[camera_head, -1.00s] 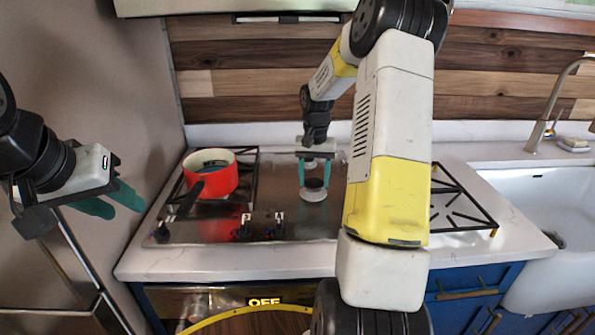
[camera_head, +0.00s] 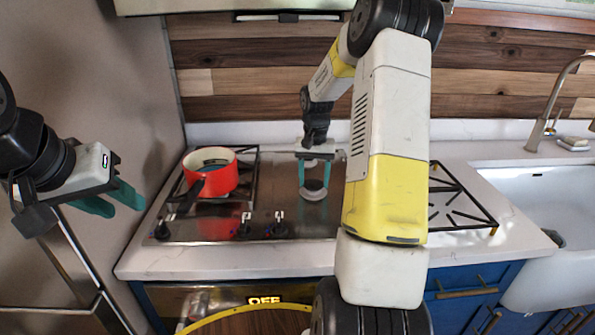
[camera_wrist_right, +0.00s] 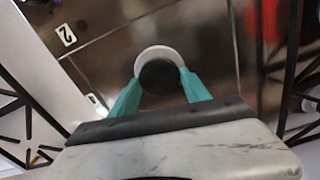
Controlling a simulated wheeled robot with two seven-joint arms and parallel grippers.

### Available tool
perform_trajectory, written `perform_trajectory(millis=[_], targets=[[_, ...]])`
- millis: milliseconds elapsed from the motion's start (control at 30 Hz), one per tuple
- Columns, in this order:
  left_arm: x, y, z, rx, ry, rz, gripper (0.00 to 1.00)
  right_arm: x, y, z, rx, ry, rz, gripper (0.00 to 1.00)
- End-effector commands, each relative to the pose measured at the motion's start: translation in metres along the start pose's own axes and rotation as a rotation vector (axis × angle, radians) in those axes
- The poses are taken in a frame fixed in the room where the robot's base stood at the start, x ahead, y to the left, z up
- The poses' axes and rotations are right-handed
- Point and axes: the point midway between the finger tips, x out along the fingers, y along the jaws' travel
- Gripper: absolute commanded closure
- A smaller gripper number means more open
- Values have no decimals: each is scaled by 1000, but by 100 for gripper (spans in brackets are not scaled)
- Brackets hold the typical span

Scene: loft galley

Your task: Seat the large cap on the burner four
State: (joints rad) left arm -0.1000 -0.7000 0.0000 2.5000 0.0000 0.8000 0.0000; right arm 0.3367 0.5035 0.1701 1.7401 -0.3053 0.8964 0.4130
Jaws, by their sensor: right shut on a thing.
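The large cap (camera_wrist_right: 158,75) is a dark round disc between the teal fingertips of my right gripper (camera_wrist_right: 157,86), which is shut on it. In the head view, the right gripper (camera_head: 314,182) is low over the middle of the cooktop. A pale round burner (camera_wrist_right: 158,53) shows as a ring behind the cap in the wrist view, partly covered by it. In the head view the burner's pale rim (camera_head: 313,195) shows just below the cap. I cannot tell whether cap and burner touch. My left gripper (camera_head: 120,203) is open and empty at the far left.
A red pot (camera_head: 216,181) with a dark handle stands on the left grate. Black knobs (camera_head: 278,229) line the cooktop's front edge. A right grate (camera_head: 458,200) lies partly behind my right arm. A white sink (camera_head: 540,205) is at the far right.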

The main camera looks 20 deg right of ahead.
Motion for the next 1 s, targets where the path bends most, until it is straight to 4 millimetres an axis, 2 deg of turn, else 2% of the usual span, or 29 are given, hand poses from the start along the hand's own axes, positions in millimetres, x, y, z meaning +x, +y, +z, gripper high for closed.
perform_trajectory(millis=[900, 933, 1000], targets=[[0, 0, 0, 0, 0, 0, 64, 4, 0, 0, 0, 1, 0, 87], [0, 0, 0, 0, 0, 0, 64, 4, 0, 0, 0, 1, 0, 39], [0, 0, 0, 0, 0, 0, 64, 4, 0, 0, 0, 1, 0, 25]])
